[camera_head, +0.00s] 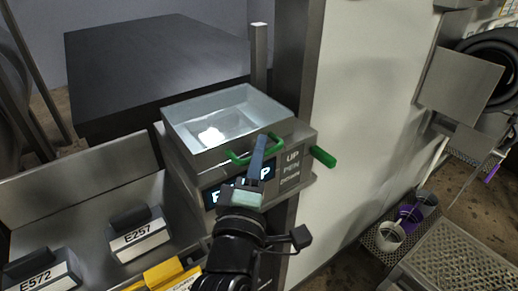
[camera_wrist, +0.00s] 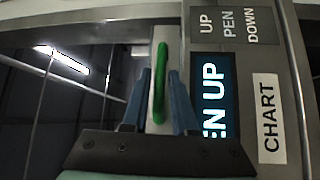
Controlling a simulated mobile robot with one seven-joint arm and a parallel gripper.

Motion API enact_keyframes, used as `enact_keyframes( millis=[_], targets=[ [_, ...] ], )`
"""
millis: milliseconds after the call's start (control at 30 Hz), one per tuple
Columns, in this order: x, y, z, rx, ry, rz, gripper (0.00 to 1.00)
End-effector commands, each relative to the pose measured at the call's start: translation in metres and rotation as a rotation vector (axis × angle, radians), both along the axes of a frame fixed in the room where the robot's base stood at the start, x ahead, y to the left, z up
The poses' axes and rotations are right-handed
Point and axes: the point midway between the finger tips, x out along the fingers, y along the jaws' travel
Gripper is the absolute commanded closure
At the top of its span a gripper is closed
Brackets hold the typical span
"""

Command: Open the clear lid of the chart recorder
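The chart recorder (camera_head: 183,170) is a grey box with a clear lid (camera_head: 225,118) on top, and the lid looks shut. A green handle (camera_head: 238,158) sits at the lid's front edge; it also shows in the wrist view (camera_wrist: 160,85). My gripper (camera_head: 258,150) is at this handle, in front of the recorder. In the wrist view, my two blue fingers (camera_wrist: 160,75) stand on either side of the green handle, with small gaps showing. My gripper hides part of the lit "PEN UP" display (camera_wrist: 214,95).
A green lever (camera_head: 323,157) sticks out at the recorder's right side, near the "UP PEN DOWN" label (camera_head: 290,168). Labelled blocks E257 (camera_head: 139,240) and E572 (camera_head: 42,271) and a yellow block (camera_head: 165,275) lie at lower left. A pale wall panel (camera_head: 360,120) stands to the right.

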Motion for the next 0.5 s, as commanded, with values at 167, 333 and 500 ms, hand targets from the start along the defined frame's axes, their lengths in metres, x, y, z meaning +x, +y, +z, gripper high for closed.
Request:
enact_keyframes(
  millis=[167,333,500],
  targets=[
    [0.0007,-0.0003,0.0002,0.001,-0.001,0.000,0.73],
    [0.0004,-0.0002,0.0002,0.001,-0.001,0.000,0.91],
    [0.0004,-0.0001,0.0001,0.001,-0.001,0.000,1.00]
  ],
)
